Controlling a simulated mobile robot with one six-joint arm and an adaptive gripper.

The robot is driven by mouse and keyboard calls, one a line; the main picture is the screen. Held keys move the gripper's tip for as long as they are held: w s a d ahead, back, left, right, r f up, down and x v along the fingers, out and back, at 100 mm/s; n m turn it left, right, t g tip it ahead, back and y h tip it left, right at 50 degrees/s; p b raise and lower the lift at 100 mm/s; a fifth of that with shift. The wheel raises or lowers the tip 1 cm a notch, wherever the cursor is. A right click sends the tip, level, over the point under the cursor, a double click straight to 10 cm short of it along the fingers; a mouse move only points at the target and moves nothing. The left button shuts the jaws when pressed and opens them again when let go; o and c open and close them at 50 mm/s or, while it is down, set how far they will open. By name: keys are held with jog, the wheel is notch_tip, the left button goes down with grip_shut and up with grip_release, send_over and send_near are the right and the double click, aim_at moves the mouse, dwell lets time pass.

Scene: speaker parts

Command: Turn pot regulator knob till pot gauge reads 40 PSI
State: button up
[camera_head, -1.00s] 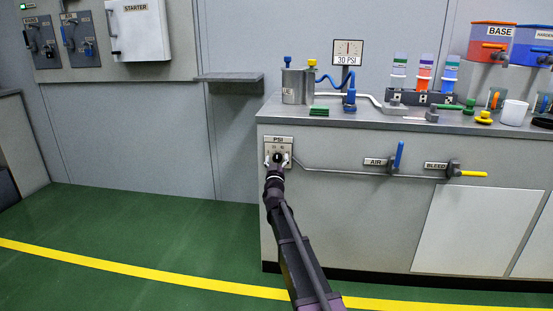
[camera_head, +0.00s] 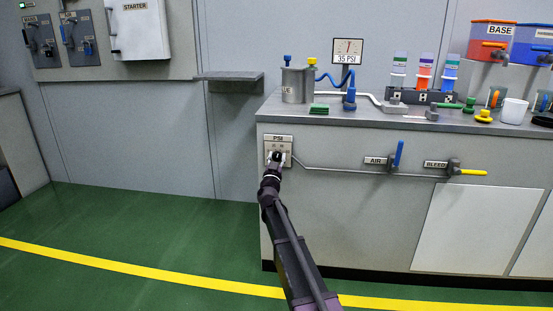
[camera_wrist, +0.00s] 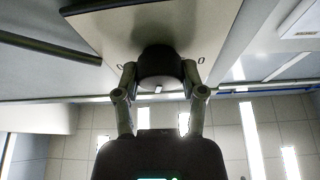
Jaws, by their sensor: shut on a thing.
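The pot regulator knob (camera_wrist: 160,66) is dark and round in the wrist view, in front of its pale panel. The panel, labelled PSI (camera_head: 278,140), is on the front of the grey cabinet in the head view. My gripper (camera_head: 275,158) is at the panel, its two fingers closed on either side of the knob; the gripper also shows in the wrist view (camera_wrist: 160,85). The pot gauge (camera_head: 348,50) stands behind the counter and its sign reads 35 PSI. The silver pot (camera_head: 297,86) stands on the counter to the left of the gauge.
An AIR valve with a blue handle (camera_head: 398,155) and a BLEED valve with a yellow handle (camera_head: 470,172) are to the right of the panel on the cabinet front. A thin pipe (camera_head: 330,169) runs from the panel to them. The green floor (camera_head: 130,230) at left is clear.

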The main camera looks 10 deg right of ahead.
jog(key=shift+m+h, duration=0.6)
jog(key=shift+m, duration=0.5)
jog(key=shift+w, duration=0.1)
jog(key=o, duration=1.1)
jog(key=shift+o, duration=0.2)
jog(key=shift+n+y, duration=0.4)
